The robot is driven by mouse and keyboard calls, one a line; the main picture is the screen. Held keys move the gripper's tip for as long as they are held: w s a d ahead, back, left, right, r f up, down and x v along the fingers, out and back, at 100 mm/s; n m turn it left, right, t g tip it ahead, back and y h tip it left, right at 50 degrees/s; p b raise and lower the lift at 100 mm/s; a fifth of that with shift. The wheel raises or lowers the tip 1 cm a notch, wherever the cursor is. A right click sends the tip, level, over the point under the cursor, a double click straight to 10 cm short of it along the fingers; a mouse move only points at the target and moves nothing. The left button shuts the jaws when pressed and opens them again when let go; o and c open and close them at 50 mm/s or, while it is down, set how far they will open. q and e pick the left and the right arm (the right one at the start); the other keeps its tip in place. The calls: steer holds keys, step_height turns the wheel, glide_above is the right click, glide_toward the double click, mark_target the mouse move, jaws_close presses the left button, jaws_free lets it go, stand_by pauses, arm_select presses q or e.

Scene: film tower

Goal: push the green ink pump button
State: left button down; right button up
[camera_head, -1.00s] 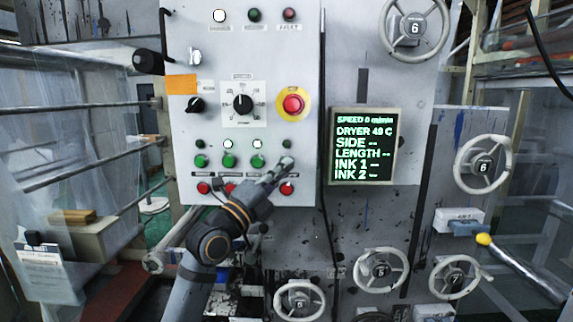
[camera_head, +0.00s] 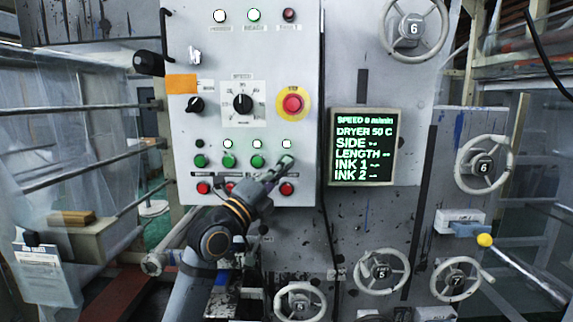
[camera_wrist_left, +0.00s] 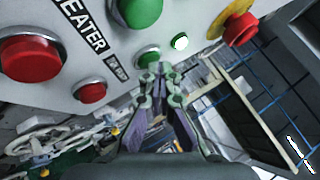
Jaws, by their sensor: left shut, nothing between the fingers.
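The green ink pump button (camera_wrist_left: 148,56) shows in the left wrist view, just beyond my left fingertips. A small label (camera_wrist_left: 117,67) sits beside it, too blurred to read surely. In the head view my left gripper (camera_head: 284,165) covers most of this button, at the right end of the green row. My left gripper (camera_wrist_left: 157,74) is shut and empty, its tips at the lower edge of the button; I cannot tell whether they touch. The lamp (camera_head: 286,144) above the button is lit white. My right gripper is out of view.
More green buttons (camera_head: 228,161) stand to the left, with red buttons (camera_head: 203,188) below. A red emergency stop (camera_head: 293,103) and a speed knob (camera_head: 243,104) are higher up. The display (camera_head: 364,147) reads dryer 50 C. Handwheels (camera_head: 381,270) stand at the lower right.

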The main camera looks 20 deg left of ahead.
arm_select(q)
steer(key=shift+s, duration=0.15)
steer(key=shift+s+d, duration=0.25)
steer(key=shift+s, duration=0.45)
steer(key=s, duration=0.2)
steer(key=s+d, duration=0.1)
steer(key=s, duration=0.1)
steer(key=shift+s+d, duration=0.2)
steer(key=shift+s, duration=0.15)
stand_by(0.6)
